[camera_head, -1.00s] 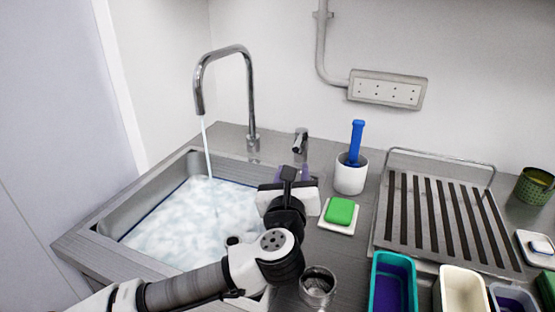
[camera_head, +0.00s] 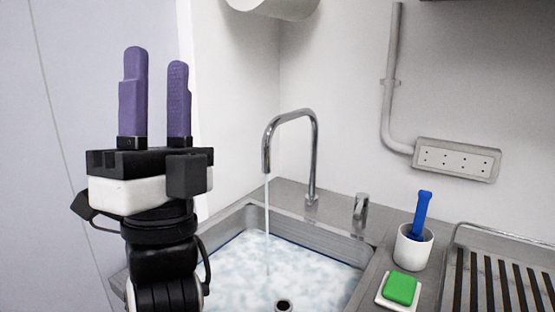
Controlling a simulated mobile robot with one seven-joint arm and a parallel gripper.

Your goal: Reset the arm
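My gripper (camera_head: 155,95) stands upright at the left of the head view. Its two purple fingers point up and are apart, with nothing between them. It is in front of the pale wall panel, to the left of the sink and above the counter level. The rest of my arm runs down out of the bottom of the picture.
The sink (camera_head: 340,247) holds foamy water, and the tall faucet (camera_head: 313,150) runs. Right of it are a small tap (camera_head: 361,207), a white cup (camera_head: 413,250) with a blue-handled tool (camera_head: 422,212), a green sponge (camera_head: 400,288) and a drying rack (camera_head: 500,238).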

